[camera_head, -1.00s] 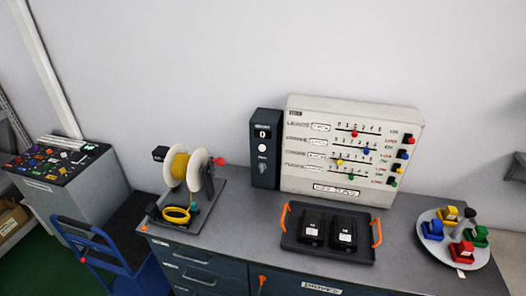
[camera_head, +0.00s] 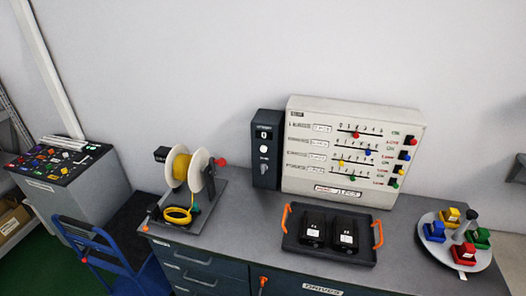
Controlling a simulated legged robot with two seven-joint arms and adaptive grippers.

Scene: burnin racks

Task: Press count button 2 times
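A dark upright counter box (camera_head: 266,148) stands on the bench against the left side of the white slider panel. Its small display (camera_head: 264,134) at the top appears to read 0. Below the display is a round white button (camera_head: 264,149), which I take to be the count button. A small switch or knob sits lower on the same face. Nothing touches or covers the button. Neither of my grippers can be made out in the head view.
The white panel (camera_head: 300,185) has coloured sliders. A tray (camera_head: 330,253) with orange handles holds two black devices. A spool stand (camera_head: 209,215) stands left, a round plate (camera_head: 427,217) with coloured blocks right. A blue cart (camera_head: 120,255) is beside the bench.

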